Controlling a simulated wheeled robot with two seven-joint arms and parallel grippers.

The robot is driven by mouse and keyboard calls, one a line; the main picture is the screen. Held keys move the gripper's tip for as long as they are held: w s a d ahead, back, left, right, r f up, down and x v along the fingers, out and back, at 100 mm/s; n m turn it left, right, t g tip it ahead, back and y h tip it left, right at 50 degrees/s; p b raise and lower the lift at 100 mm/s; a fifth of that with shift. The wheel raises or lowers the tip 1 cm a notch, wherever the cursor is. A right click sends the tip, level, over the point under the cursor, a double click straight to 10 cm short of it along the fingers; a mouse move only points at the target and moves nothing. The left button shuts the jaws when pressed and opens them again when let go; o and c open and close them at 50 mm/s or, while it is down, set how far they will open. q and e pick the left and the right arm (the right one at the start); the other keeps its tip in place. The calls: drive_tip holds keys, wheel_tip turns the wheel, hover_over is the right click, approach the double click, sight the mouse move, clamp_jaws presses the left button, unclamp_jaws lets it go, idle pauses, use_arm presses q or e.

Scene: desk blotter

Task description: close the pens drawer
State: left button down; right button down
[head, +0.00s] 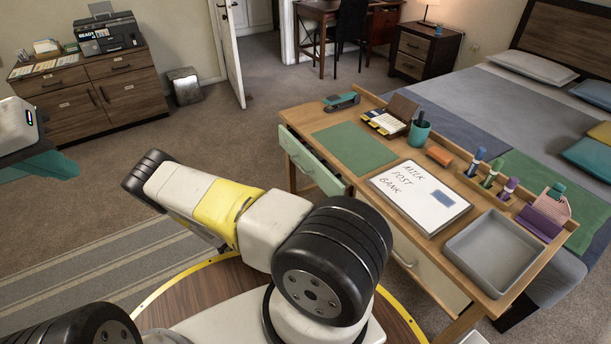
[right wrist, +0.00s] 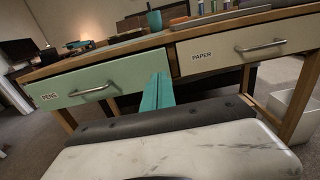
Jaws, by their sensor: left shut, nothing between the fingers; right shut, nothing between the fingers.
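The pens drawer (head: 311,163) has a pale green front and stands partly open at the left end of the wooden desk (head: 340,108); a strip of its inside shows behind the front. In the right wrist view its front (right wrist: 130,78) bears a PENS label and a bar handle (right wrist: 93,90). My right gripper (right wrist: 157,92) has teal fingers, shut and empty, before the right end of this front; I cannot tell if they touch it. It is hidden in the head view. My left gripper (head: 62,166) is shut and empty at the left edge, away from the desk.
The cream PAPER drawer (right wrist: 225,50) is beside the pens drawer. On the desktop are a green mat (head: 355,147), whiteboard (head: 420,197), grey tray (head: 492,250) and pen cup (head: 419,133). A rug (head: 110,285) lies on open floor left of the desk.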

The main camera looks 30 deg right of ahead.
sight(338, 188)
drive_tip(key=d, duration=0.9)
drive_tip(key=w+d, duration=0.1)
drive_tip(key=d, duration=0.4)
drive_tip(key=shift+f, duration=0.1)
drive_tip(key=d, duration=0.4)
drive_tip(key=shift+w+d, duration=0.2)
drive_tip(key=shift+d, duration=0.2)
